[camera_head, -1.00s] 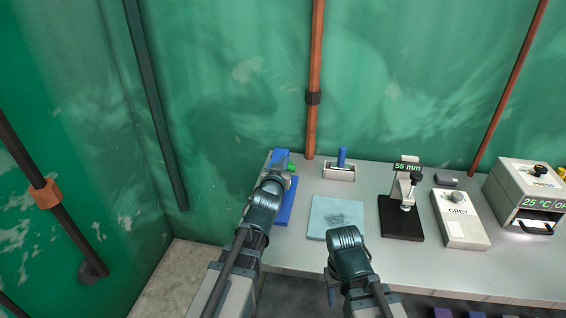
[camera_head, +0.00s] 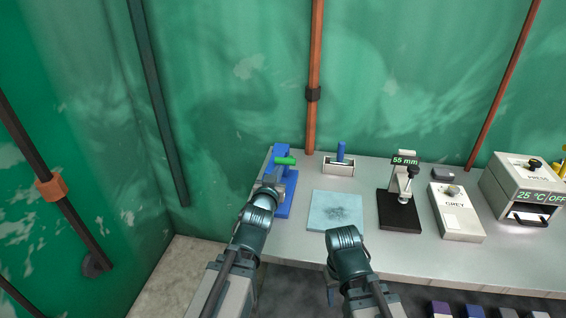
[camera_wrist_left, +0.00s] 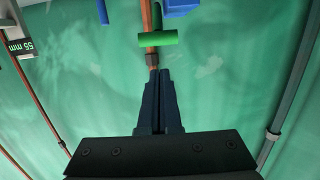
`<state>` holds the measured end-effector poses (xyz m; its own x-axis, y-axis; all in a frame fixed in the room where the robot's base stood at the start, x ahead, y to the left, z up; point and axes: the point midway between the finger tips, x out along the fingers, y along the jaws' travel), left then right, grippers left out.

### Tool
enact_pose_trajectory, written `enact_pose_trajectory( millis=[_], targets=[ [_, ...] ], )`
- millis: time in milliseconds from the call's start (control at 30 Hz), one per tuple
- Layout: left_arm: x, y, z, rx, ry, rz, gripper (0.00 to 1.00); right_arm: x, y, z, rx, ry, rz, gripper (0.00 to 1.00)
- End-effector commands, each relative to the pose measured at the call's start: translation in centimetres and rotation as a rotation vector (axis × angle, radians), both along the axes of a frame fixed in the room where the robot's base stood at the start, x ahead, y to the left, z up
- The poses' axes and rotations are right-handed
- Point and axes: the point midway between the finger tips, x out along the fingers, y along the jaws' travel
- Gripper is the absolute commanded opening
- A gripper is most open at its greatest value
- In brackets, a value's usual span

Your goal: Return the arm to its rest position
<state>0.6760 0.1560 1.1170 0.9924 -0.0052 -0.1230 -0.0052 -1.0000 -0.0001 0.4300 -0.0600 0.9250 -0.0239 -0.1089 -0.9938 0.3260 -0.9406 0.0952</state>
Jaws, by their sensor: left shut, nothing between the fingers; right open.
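My left arm comes in from the left in the head view. Its gripper (camera_head: 272,180) is at the table's left end, in front of the blue stand with a green handle (camera_head: 285,160). In the left wrist view the dark fingers (camera_wrist_left: 159,75) are together with nothing between them. The green handle (camera_wrist_left: 158,39) shows beyond their tips, with a gap that is hard to judge. My right gripper (camera_head: 330,296) is low in the middle, in front of the table edge. It is open, mostly hidden by its own arm.
On the grey table (camera_head: 300,243) are a light blue mat (camera_head: 336,211), a white holder with a blue-handled tool (camera_head: 340,168), a 55 mm gauge (camera_head: 400,205), a GREY box (camera_head: 456,213) and a press (camera_head: 522,188). A green wall (camera_head: 230,80) stands behind.

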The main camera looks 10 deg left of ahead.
Motion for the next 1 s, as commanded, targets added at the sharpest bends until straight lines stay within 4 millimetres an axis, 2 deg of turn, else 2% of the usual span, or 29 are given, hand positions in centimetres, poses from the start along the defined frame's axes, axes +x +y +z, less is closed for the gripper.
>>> enact_pose_trajectory(
  millis=[67, 133, 267, 400, 533, 700, 800, 900, 1000],
  targets=[
    [-0.2, -0.5, -1.0, 0.004, 0.045, -0.002, 0.0, 0.0, 0.0, 0.0, 0.0, 0.0, 0.0, 0.5],
    [-0.6, -1.3, -2.8, 0.012, 0.129, -0.006, 0.0, 0.0, 0.0, 0.0, 0.0, 0.0, 0.0, 0.5],
    [-2.9, -3.6, -8.0, 0.05, 0.383, -0.024, 0.0, 0.0, 0.0, 0.0, 0.0, 0.0, 0.0, 0.5],
    [-7.4, -6.1, -13.3, 0.112, 0.691, -0.06, 0.0, 0.0, 0.0, 0.0, 0.0, 0.0, 0.0, 0.5],
    [-12.9, -7.9, -16.8, 0.178, 0.967, -0.102, 0.0, 0.0, 0.0, 0.0, 0.0, 0.0, 0.0, 0.5],
    [-19.5, -9.2, -18.9, 0.263, 1.258, -0.154, 0.0, 0.0, 0.0, 0.0, 0.0, 0.0, 0.0, 0.5],
    [-22.2, -9.5, -19.1, 0.298, 1.371, -0.175, 0.0, 0.0, 0.0, 0.0, 0.0, 0.0, 0.0, 0.5],
    [-23.9, -9.6, -19.2, 0.32, 1.439, -0.188, 0.0, 0.0, 0.0, 0.0, 0.0, 0.0, 0.0, 0.5],
    [-24.6, -9.6, -19.2, 0.329, 1.469, -0.193, 0.0, 0.0, 0.0, 0.0, 0.0, 0.0, 0.0, 0.5]
  ],
)
